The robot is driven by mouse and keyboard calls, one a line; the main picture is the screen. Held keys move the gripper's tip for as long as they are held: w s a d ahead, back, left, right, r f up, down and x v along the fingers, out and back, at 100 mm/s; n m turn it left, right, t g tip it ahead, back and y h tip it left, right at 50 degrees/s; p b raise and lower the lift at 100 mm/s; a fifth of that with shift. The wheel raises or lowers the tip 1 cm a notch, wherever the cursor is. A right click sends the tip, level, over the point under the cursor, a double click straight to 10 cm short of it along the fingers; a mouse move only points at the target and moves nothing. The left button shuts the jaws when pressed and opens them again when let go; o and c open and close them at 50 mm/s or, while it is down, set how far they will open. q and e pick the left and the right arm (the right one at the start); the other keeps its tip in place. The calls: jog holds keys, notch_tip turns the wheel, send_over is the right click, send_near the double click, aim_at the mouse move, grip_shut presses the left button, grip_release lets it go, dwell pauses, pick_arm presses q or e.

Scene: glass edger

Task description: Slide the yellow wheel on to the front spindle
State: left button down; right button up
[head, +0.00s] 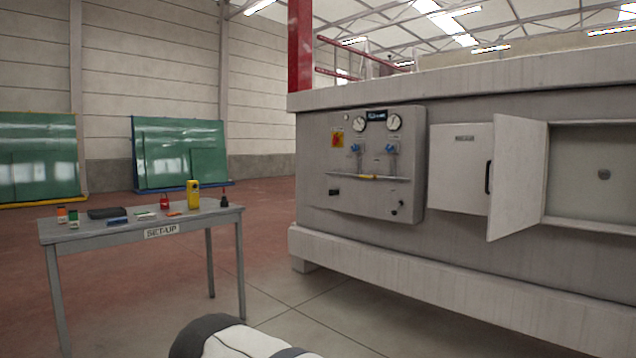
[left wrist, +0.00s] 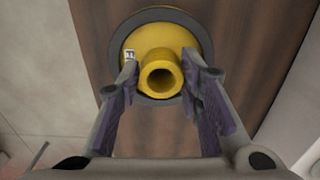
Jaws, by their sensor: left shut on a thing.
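The yellow wheel (left wrist: 161,48) shows in the left wrist view, with a dark grey rim around a yellow body and a hollow round hub facing the camera. My left gripper (left wrist: 160,78) is shut on its hub, one finger on each side. A small white label sits on the yellow body beside the left finger. A brown, wood-like surface lies behind the wheel; I cannot tell whether they touch. I cannot make out the front spindle in either view. Neither gripper shows in the head view.
A grey machine (head: 450,250) fills the right of the head view, with a gauge panel (head: 376,165) and an open cabinet door (head: 518,178). A set-up table (head: 100,232) with small items stands at left. Open floor lies between them.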

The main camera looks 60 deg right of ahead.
pick_arm(q)
notch_tip(320, 180, up, 5)
jog(key=shift+r, duration=0.1)
dwell(0.3)
jog(key=shift+d, duration=0.1)
